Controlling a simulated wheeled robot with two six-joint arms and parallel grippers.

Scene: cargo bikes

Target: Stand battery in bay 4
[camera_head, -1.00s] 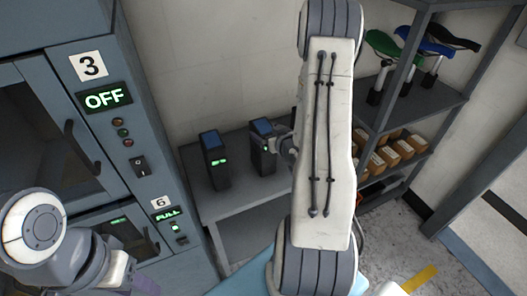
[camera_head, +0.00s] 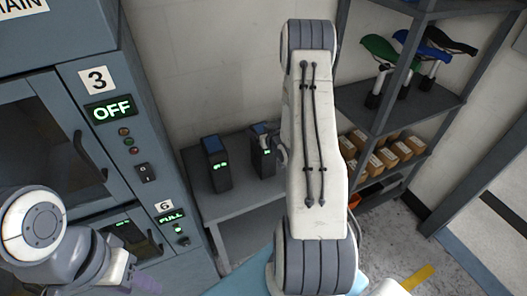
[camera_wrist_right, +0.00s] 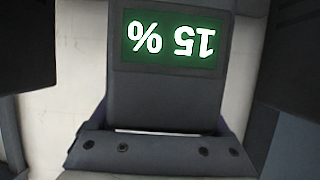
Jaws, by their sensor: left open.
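Two dark batteries with blue tops and small green displays stand upright on a grey bench: a left battery (camera_head: 216,168) and a right battery (camera_head: 264,160). My right gripper (camera_head: 282,152) is at the right battery, mostly hidden behind my right arm. In the right wrist view, a battery (camera_wrist_right: 170,85) with an upside-down "15 %" display lies between my two dark fingers, which stand apart with gaps at its sides. My left gripper (camera_head: 140,284) is open at the lower left, partly cut off by the frame edge. No bay marked 4 is in view.
A blue-grey cabinet (camera_head: 130,100) at left has a bay marked 3, "OFF", with a closed door, and a bay marked 6, "FULL". The bench (camera_head: 235,212) stands beside it. A shelf rack (camera_head: 360,100) at right holds saddles and small boxes.

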